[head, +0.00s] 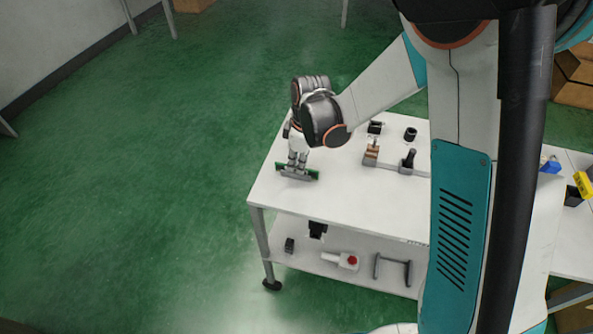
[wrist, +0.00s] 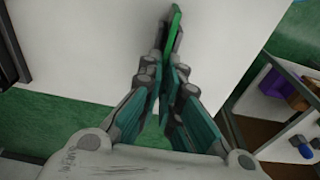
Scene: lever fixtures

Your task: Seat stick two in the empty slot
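My gripper (head: 297,162) points down at the left end of the white table. Its fingers are closed together on a thin green stick (head: 312,174), which has a grey strip along its near side. In the wrist view the green stick (wrist: 174,28) shows edge-on beyond the nearly meeting fingertips (wrist: 166,78). The stick is low over the tabletop; I cannot tell whether it touches it. I cannot make out a number on the stick. The empty slot cannot be picked out in either view, and my arm hides part of the table.
On the white table (head: 345,190) stand a fixture with brown blocks (head: 371,151), a black lever piece (head: 408,158) and two small black parts (head: 375,127) (head: 410,134) behind. Green floor lies open at left.

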